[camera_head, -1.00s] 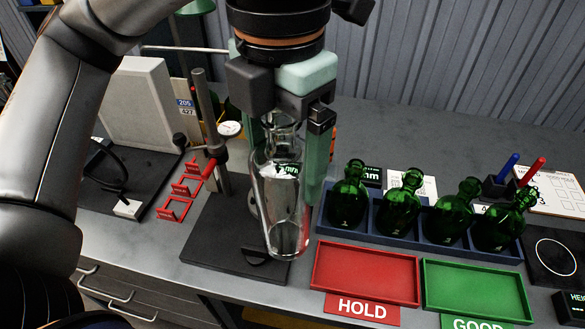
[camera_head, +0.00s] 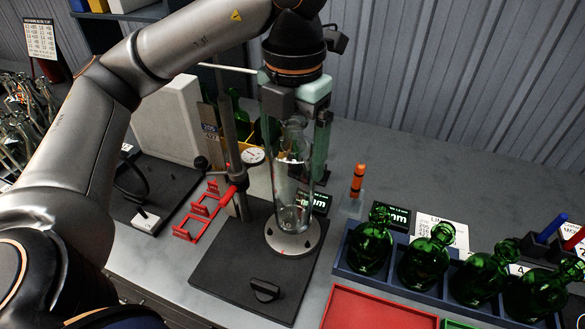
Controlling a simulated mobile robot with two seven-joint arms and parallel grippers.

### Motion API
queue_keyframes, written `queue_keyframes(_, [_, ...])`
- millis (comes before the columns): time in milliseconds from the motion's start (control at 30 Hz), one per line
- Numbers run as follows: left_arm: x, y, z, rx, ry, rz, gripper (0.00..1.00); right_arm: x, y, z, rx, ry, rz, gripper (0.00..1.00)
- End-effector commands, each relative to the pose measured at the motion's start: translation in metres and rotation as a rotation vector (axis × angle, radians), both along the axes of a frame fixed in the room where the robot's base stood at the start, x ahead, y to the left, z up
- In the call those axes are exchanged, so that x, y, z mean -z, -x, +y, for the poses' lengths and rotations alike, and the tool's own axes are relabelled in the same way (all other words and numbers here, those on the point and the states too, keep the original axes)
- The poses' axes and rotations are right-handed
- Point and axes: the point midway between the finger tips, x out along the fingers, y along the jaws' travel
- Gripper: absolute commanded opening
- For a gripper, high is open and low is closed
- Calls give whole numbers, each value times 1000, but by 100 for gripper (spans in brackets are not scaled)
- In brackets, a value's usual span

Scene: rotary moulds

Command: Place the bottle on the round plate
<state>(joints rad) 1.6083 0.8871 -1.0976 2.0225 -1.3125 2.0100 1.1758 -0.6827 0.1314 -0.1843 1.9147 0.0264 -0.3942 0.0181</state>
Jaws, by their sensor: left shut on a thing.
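The clear glass bottle (camera_head: 289,207) is upright in the head view. My left gripper (camera_head: 296,132) is above it, shut on its upper part with the fingers pointing down. The round plate (camera_head: 291,244) is a pale disc with small holes on the black base of the dial gauge stand. The bottle's bottom is over the middle of the plate; I cannot tell whether it touches or is slightly above it. My right gripper is not in view.
The gauge stand's post (camera_head: 229,140), with a dial gauge (camera_head: 253,156), is just left of the bottle. A black knob (camera_head: 265,290) is on the base's front. A blue rack (camera_head: 383,278) of green bottles and a red tray (camera_head: 375,310) lie to the right.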

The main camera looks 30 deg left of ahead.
Motion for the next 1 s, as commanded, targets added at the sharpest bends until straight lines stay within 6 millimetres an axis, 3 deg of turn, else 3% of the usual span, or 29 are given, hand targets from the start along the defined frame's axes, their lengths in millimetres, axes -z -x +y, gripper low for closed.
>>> queue_keyframes(300, [26, -14, 13, -1, 1, 1, 0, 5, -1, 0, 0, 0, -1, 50])
queue_keyframes(500, [47, -14, 12, 0, 0, -1, 0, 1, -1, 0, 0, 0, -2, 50])
queue_keyframes(933, [56, -14, 11, 0, 1, -3, 0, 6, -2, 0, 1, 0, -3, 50])
queue_keyframes(967, [55, -14, 12, 0, 1, -1, 90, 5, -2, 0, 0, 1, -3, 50])
queue_keyframes(1000, [55, -14, 12, 0, 1, -1, 94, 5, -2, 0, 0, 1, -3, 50])
